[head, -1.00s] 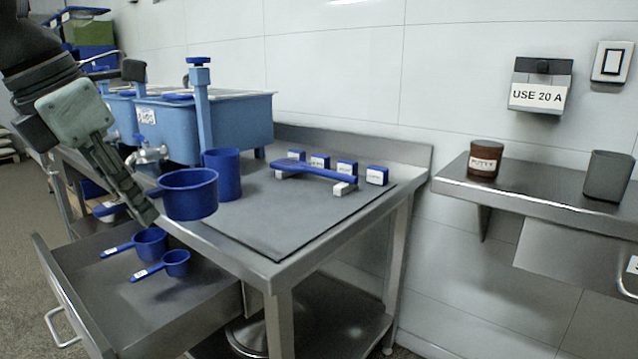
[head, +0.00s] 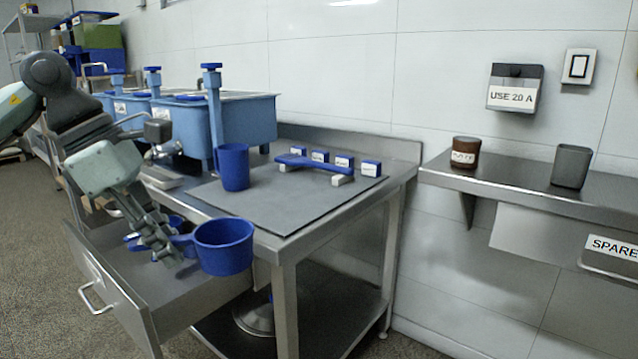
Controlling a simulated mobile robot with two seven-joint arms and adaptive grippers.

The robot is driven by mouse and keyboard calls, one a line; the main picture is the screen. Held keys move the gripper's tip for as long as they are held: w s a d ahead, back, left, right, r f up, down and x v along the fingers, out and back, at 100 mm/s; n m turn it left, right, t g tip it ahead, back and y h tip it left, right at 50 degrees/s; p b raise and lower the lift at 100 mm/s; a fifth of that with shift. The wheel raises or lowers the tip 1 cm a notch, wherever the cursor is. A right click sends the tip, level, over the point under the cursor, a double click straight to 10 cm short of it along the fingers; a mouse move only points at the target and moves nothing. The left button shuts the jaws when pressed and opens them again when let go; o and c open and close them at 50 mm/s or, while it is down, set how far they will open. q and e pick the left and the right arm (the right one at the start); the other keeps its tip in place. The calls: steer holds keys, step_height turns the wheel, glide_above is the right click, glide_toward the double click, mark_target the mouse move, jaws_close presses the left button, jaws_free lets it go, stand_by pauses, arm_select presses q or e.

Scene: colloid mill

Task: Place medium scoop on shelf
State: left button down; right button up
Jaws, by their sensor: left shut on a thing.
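My left gripper (head: 168,248) is shut on the handle of a blue scoop (head: 224,246). The scoop's round cup points right, its opening up, in front of the table's near left corner and above the open drawer. No size label on it can be read, so I cannot tell whether it is the medium scoop. A steel wall shelf (head: 487,184) is at the right, well apart from the gripper. My right gripper is not in view.
The open drawer (head: 180,295) holds more blue scoops, mostly hidden behind my gripper. On the table (head: 285,246) stand a blue cup (head: 232,167), a blue bar on supports (head: 312,163) and labelled blue blocks (head: 371,169). The shelf bears a brown jar (head: 465,152) and a grey cup (head: 571,166), with room between.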

arm_select(q)
step_height(320, 180, down, 16)
steer(key=s+d+m+g+y+p, duration=0.1)
steer(key=d+m+g+y+p, duration=0.1)
steer(key=m, duration=1.9)
steer(key=shift+s+g+y+p, duration=0.2)
steer(key=shift+g+y+p, duration=0.3)
steer(key=shift+g+y, duration=1)
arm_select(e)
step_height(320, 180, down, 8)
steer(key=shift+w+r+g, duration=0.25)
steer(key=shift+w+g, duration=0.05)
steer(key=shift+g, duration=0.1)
arm_select(q)
steer(key=shift+g+h, duration=0.3)
